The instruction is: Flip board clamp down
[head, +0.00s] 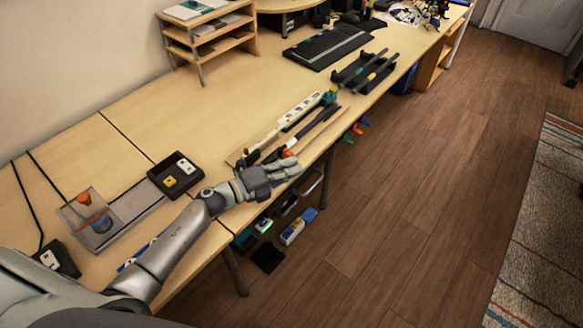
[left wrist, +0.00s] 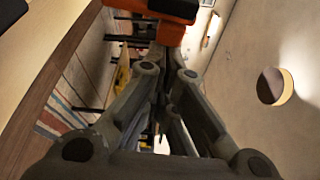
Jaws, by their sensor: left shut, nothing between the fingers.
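My left gripper (head: 287,170) reaches over the front edge of the desk, its fingers closed and empty. In the left wrist view its fingers (left wrist: 163,70) come together just below an orange block with a dark underside (left wrist: 165,8). A small orange part (head: 288,153), likely the clamp's tip, shows right beside the fingers in the head view. I cannot tell whether the fingers touch it. The wiring fixture (head: 312,128) runs away from the gripper, with a white strip (head: 300,107) and a teal part (head: 329,97). The clamp's lower parts are hidden. My right gripper is out of view.
A dark tool holder (head: 364,72) and a black mat (head: 327,46) lie farther along the desk. Bins (head: 292,231) hang below the edge.

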